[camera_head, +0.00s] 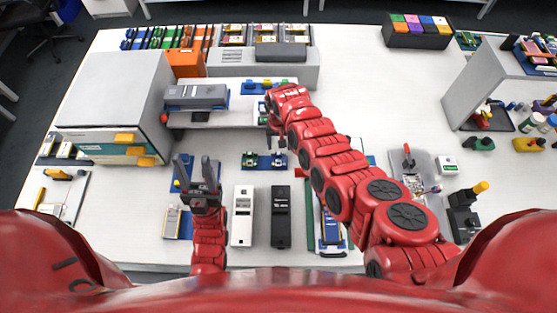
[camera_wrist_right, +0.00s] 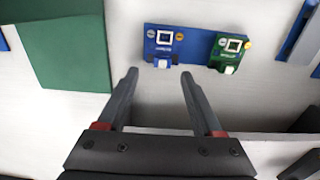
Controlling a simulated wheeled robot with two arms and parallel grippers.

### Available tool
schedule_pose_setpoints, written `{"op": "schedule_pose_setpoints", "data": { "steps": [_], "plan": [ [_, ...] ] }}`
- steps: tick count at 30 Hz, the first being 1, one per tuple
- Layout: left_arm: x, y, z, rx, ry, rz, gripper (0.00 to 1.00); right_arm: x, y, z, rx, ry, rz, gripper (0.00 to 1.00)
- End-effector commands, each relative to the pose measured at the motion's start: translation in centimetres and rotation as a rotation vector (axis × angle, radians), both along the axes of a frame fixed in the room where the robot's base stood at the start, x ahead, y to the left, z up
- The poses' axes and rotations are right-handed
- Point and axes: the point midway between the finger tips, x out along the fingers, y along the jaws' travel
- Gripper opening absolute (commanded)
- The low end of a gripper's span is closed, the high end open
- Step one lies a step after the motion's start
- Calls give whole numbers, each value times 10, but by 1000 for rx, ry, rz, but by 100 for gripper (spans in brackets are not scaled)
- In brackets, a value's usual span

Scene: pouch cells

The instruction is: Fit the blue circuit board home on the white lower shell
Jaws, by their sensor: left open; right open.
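The blue circuit board (camera_wrist_right: 163,43) sits on a blue holder (camera_wrist_right: 198,37) beside a green board (camera_wrist_right: 231,50) in the right wrist view. The holder also shows mid-table in the head view (camera_head: 265,168). My right gripper (camera_wrist_right: 158,72) is open and empty, its fingertips just short of the blue board in that picture. My left gripper (camera_head: 194,160) is open and empty at the left of the table. A white casing (camera_head: 242,215) lies flat beside a black one (camera_head: 281,216); I cannot tell whether it is the lower shell.
A grey cabinet (camera_head: 110,90) stands at the left, with a shelf carrying a grey device (camera_head: 196,96) beside it. A green block (camera_wrist_right: 65,45) is near the boards in the right wrist view. A metal tray (camera_head: 425,165) lies at the right. White table shows between these things.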

Motion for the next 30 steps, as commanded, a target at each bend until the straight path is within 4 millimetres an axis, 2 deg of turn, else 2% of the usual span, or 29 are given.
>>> {"op": "schedule_pose_setpoints", "data": {
  "steps": [1,6,14,25,26,30],
  "plan": [
    [0,0,-14,0,0,0,50,-1,2,-15,0,1,1,68],
    [0,0,-36,0,0,0,50,-3,4,-41,-1,3,0,68],
    [0,0,-34,0,0,0,50,-2,4,-40,-1,2,0,68],
    [0,0,-34,0,0,0,50,-2,3,-40,-1,2,0,3],
    [0,0,-34,0,0,0,50,-2,3,-40,-1,2,0,0],
    [0,0,-34,0,0,0,50,-2,4,-40,-1,1,0,0]
  ]
}}
